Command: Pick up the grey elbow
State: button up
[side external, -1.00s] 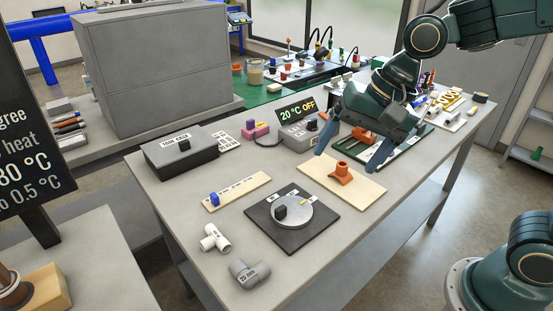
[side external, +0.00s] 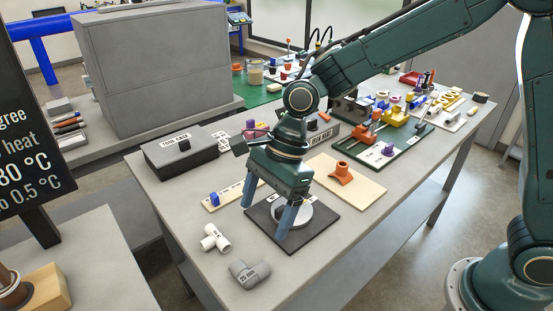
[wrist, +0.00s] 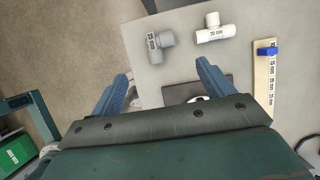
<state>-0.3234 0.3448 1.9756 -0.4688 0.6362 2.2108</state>
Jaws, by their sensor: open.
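In the wrist view the open fingers (wrist: 164,84) lie below the elbow, which is fully visible.
A white tee (side external: 215,238) lies close beside the elbow, also seen in the wrist view (wrist: 215,30). The black plate (side external: 322,232) with its disc is under my gripper. A wooden strip (side external: 255,183) with a blue piece and a board with an orange saddle (side external: 341,172) stand nearby.

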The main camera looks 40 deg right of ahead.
jog(key=shift+f, duration=0.1)
send_over(247, 268)
jog(key=d, duration=0.2)
jog(key=shift+f, duration=3.9)
jog(key=shift+a+f, duration=0.1)
jog(key=shift+x, duration=2.5)
jog(key=c, duration=1.1)
jog(key=shift+o, duration=0.2)
notch_tip(247, 268, up, 20)
